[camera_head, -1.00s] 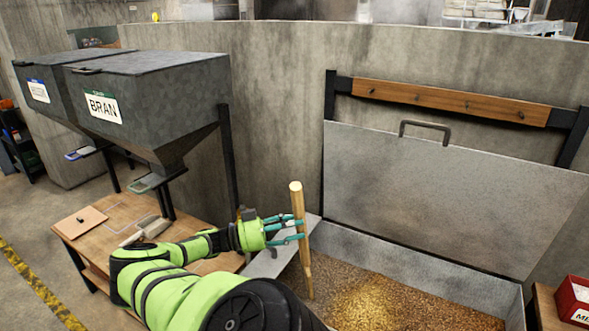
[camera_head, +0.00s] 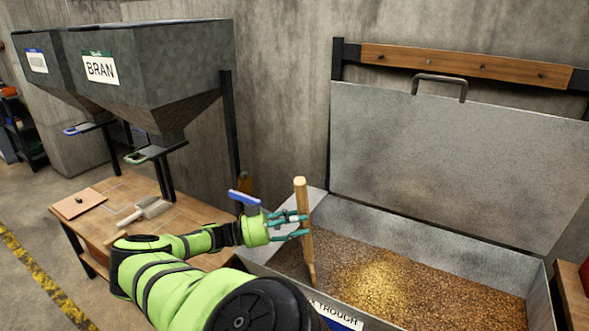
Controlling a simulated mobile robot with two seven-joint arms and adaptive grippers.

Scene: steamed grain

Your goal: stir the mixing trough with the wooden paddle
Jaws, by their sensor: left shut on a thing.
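The wooden paddle (camera_head: 304,240) stands nearly upright at the left end of the mixing trough, its lower end down at the grain. My left gripper (camera_head: 303,225) is shut on its shaft, below the top end. The mixing trough (camera_head: 543,300) is a grey metal box with its lid (camera_head: 460,160) raised against the wall behind. Brown grain (camera_head: 400,280) covers its floor, with a paler yellow patch (camera_head: 380,283) near the middle. My left forearm hides part of the trough's near left side. My right gripper is not in view.
A wooden table (camera_head: 115,222) at the left holds a scoop (camera_head: 146,211) and a clipboard (camera_head: 78,203). The grey BRAN hopper (camera_head: 165,75) stands above it. A red box (camera_head: 584,275) is at the right edge, beside the trough. A wooden peg rail (camera_head: 460,65) hangs behind the lid.

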